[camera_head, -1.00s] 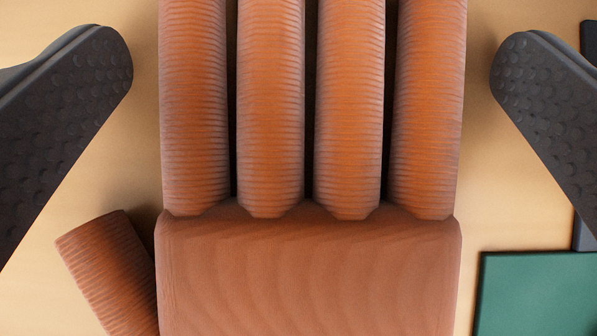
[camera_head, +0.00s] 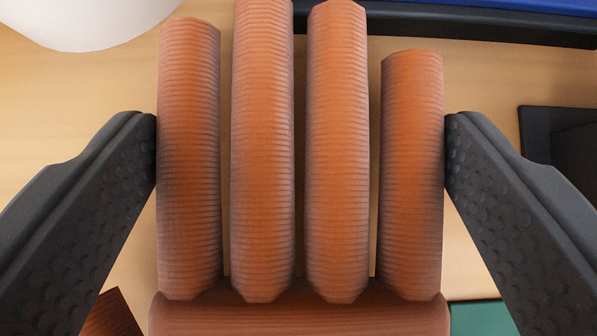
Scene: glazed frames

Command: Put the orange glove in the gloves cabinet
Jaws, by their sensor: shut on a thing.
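The orange glove (camera_head: 300,314) fills the middle of the view, with its ribbed fingers pointing up the picture. Its palm runs off the bottom edge, and part of the thumb (camera_head: 111,316) shows at the lower left. My gripper (camera_head: 300,135) is shut on the glove, one dark fingertip pressing the outer left finger and the other the outer right finger. The lower part of the glove is out of view. I cannot make out the gloves cabinet for certain.
A white rounded thing (camera_head: 85,20) is at the top left. A dark and blue edge (camera_head: 450,22) runs along the top right. A black box-like thing (camera_head: 562,145) is at the right, and a green flat thing (camera_head: 482,319) at the lower right. Bare tan surface lies between them.

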